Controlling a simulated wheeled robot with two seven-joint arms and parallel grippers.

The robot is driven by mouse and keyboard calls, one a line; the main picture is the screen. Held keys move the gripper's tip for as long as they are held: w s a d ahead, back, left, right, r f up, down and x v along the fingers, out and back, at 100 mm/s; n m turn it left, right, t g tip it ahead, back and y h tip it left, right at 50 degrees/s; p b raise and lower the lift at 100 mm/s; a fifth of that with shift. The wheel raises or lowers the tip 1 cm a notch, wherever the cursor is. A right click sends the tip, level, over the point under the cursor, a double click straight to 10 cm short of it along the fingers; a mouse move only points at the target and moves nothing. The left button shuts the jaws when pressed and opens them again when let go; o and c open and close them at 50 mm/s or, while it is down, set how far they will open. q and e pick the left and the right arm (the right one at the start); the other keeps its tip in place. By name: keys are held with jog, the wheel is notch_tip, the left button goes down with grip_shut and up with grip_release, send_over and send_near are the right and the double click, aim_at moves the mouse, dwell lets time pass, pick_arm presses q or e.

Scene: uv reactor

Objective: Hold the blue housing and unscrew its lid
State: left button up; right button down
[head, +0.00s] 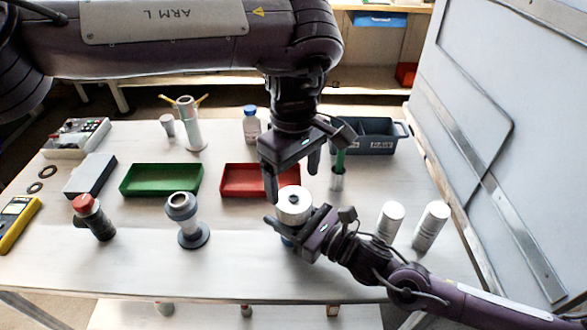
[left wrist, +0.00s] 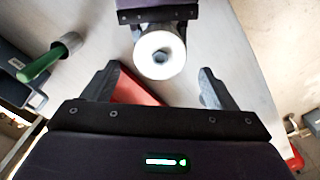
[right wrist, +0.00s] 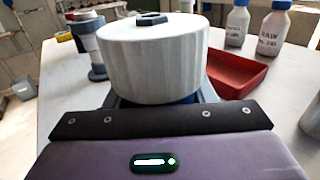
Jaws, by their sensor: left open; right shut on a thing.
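The white ribbed lid (head: 294,203) sits on the blue housing (head: 287,241), which shows only as a bit of blue beneath it. A dark hex knob tops the lid. The lid (right wrist: 152,62) fills the middle of the right wrist view, with blue (right wrist: 185,99) below its edge. My right gripper (head: 296,228) is shut on the housing below the lid; its fingertips are largely hidden. My left gripper (head: 290,180) is open and empty, above and behind the lid, fingers pointing down. In the left wrist view the lid (left wrist: 159,56) lies beyond the open fingers (left wrist: 160,88).
A red tray (head: 240,181) and green tray (head: 160,180) stand behind. A cup with a green-handled tool (head: 338,170) is close right of my left gripper. Two white cylinders (head: 390,222) stand right, a grey flanged part (head: 182,208) left. The front table strip is mostly clear.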

aim_at(294, 199)
pick_arm(q)
notch_tip(294, 199, down, 7)
jog(key=shift+r, duration=0.1)
jog(key=shift+c, duration=0.2)
jog(key=c, duration=0.9)
jog(key=n, duration=0.3)
jog(key=shift+c, duration=0.2)
jog(key=n, duration=0.3)
jog(key=shift+n, duration=0.4)
jog(key=o, duration=1.1)
